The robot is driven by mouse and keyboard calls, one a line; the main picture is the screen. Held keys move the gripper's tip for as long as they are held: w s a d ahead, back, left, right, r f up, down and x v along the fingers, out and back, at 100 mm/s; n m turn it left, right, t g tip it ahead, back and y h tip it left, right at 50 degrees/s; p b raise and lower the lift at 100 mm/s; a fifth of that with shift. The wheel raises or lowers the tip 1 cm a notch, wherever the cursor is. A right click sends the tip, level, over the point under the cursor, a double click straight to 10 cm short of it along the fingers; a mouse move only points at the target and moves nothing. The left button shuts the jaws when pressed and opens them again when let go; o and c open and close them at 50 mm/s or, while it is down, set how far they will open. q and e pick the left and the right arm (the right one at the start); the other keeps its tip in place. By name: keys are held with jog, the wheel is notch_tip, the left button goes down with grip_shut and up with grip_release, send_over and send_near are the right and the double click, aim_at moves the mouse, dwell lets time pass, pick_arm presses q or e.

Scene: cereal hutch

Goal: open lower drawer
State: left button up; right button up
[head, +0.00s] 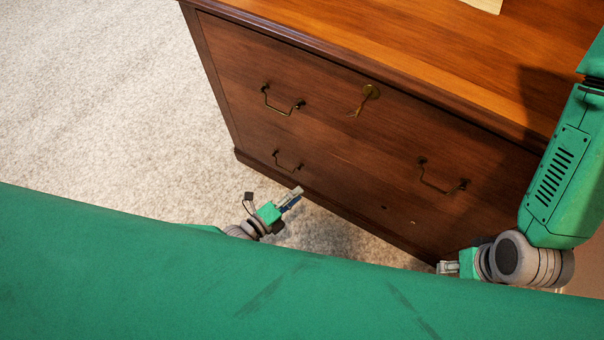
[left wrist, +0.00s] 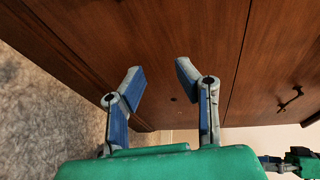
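The lower drawer is the lower part of the wooden cabinet front (head: 340,187) in the head view, and it looks closed. Its left handle (head: 288,163) is a dark metal bail. Two small marks show further right, with no handle there. My left gripper (head: 291,198) is in front of the lower drawer, below and near the left handle. In the left wrist view its two fingers (left wrist: 157,75) are apart and empty, facing the wood. Whether they touch it cannot be told. My right gripper (head: 447,267) is low by the cabinet's right side; its fingers are too small to read.
The upper drawer carries two handles, left (head: 283,105) and right (head: 440,180), and a brass lock with a key (head: 370,92). A handle (left wrist: 290,98) shows at right in the left wrist view. Pale carpet (head: 100,100) is clear left of the cabinet.

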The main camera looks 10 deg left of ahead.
aim_at(284, 169)
pick_arm(q)
jog(key=s+a+f+n+t+y, duration=0.2)
jog(key=a+f+n+y, duration=0.25)
jog(key=a, duration=0.65)
jog(key=shift+m, duration=0.25)
jog(key=b+x, duration=0.6)
jog(key=x, duration=0.8)
jog(key=shift+d+f, duration=0.15)
jog(key=shift+d, duration=0.05)
grip_shut()
